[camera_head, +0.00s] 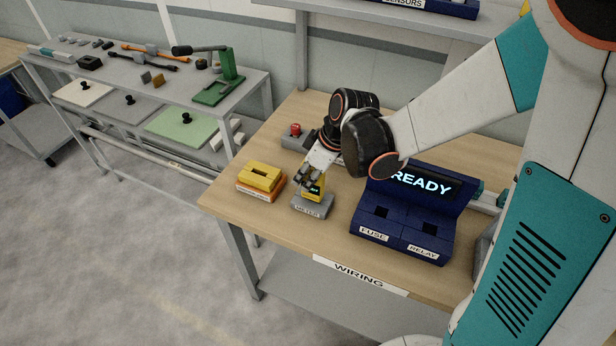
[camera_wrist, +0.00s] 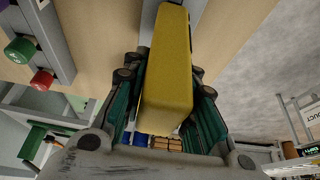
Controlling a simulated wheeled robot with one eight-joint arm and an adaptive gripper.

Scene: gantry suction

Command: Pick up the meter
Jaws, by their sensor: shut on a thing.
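The meter (camera_head: 315,187) is a small yellow block with a dark display, at a grey stand labelled METER (camera_head: 313,206) on the wooden table. My gripper (camera_head: 312,181) reaches down over it and is shut on it. In the wrist view the yellow meter (camera_wrist: 168,70) fills the middle, with a finger of my gripper (camera_wrist: 166,100) along each side. My gripper hides part of the meter in the head view. I cannot tell whether the meter still touches its stand.
A yellow block on an orange-and-white base (camera_head: 260,180) stands close left of the meter. A navy READY console (camera_head: 408,215) with fuse and relay slots stands to the right. A grey box with a red button (camera_head: 294,135) is behind. The table's front edge (camera_head: 300,252) is clear.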

